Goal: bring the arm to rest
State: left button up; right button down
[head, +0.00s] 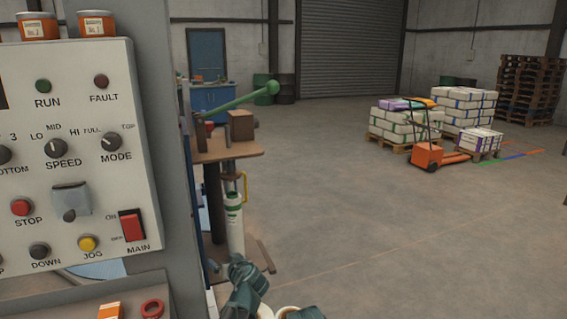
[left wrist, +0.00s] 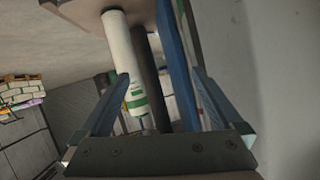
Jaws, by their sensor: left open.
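My left gripper (head: 240,262) is low in the middle of the head view, in front of the filler stand and right of the control panel. In the left wrist view its two fingers (left wrist: 160,90) are spread apart, with nothing held between them. A white tube with green bands (head: 235,228) hangs upright under the brown shelf of the stand, beyond the gripper. The tube also shows in the left wrist view (left wrist: 122,50), past the fingers and apart from them as far as I can tell.
The control panel (head: 75,130) with knobs and buttons fills the left. The stand has a brown shelf (head: 215,152) and a green lever (head: 240,104). An orange pallet truck (head: 428,158) and stacked white sacks (head: 392,128) stand far right. The floor right of the stand is clear.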

pick_arm(q)
jog(key=s+d+f+m+g+h, duration=0.2)
jog(key=s+d+f+m+g, duration=0.15)
jog(key=s, duration=0.65)
jog(key=s+d+f+m+g+h, duration=0.2)
jog(key=s+d+f+g, duration=0.25)
jog(key=s, duration=0.55)
jog(key=s+d+f+m+g+h, duration=0.2)
jog(key=s+d+f+g, duration=0.25)
jog(key=s, duration=0.45)
notch_tip(320, 180, up, 18)
jog(key=p, duration=1.8)
jog(key=shift+d+f+t, duration=0.25)
jog(key=shift+t, duration=0.2)
